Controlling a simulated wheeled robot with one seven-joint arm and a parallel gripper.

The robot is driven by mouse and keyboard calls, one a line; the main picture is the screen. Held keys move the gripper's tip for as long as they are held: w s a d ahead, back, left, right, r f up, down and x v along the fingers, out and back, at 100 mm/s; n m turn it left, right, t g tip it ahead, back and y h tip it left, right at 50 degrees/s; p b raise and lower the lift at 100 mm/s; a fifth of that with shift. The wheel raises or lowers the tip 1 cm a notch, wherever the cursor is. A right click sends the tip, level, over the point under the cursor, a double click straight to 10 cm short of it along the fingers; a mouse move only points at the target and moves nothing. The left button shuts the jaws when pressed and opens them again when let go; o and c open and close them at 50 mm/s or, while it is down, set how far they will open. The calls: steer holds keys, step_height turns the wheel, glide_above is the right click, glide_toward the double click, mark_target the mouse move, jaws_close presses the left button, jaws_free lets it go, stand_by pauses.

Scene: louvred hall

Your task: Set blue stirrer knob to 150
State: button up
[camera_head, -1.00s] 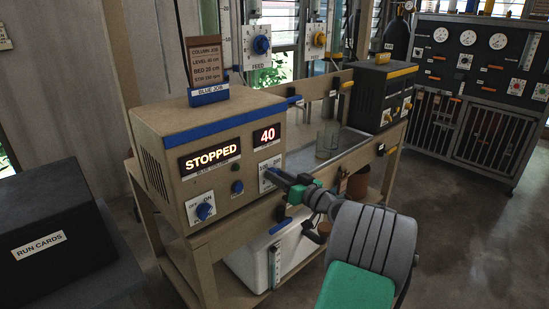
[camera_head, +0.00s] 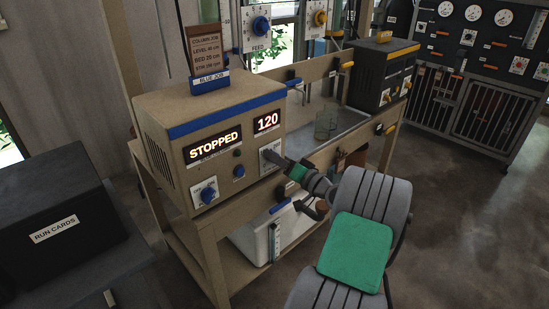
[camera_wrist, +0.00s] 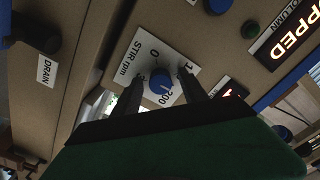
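The STIR rpm knob (camera_wrist: 160,84) is blue and round, on a white dial plate in the wrist view. My gripper (camera_wrist: 161,80) has one dark finger on each side of it and appears shut on it, though finger contact is hard to see. The red number display (camera_head: 266,122) reads 120. The other display (camera_head: 213,145) reads STOPPED.
A blue on/off knob (camera_head: 207,195) and a smaller blue knob (camera_head: 239,171) sit left of my gripper. A glass beaker (camera_head: 326,125) stands behind, to the right. A job card (camera_head: 203,51) stands on the console. A RUN CARDS box (camera_head: 55,222) is at left.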

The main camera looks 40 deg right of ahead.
steer(key=s+b, duration=0.1)
steer(key=s, duration=0.1)
steer(key=s+b, duration=0.1)
steer(key=s, duration=0.1)
steer(key=s+b, duration=0.1)
steer(key=s, duration=0.2)
steer(key=shift+d, duration=0.3)
steer(key=shift+f, duration=0.1)
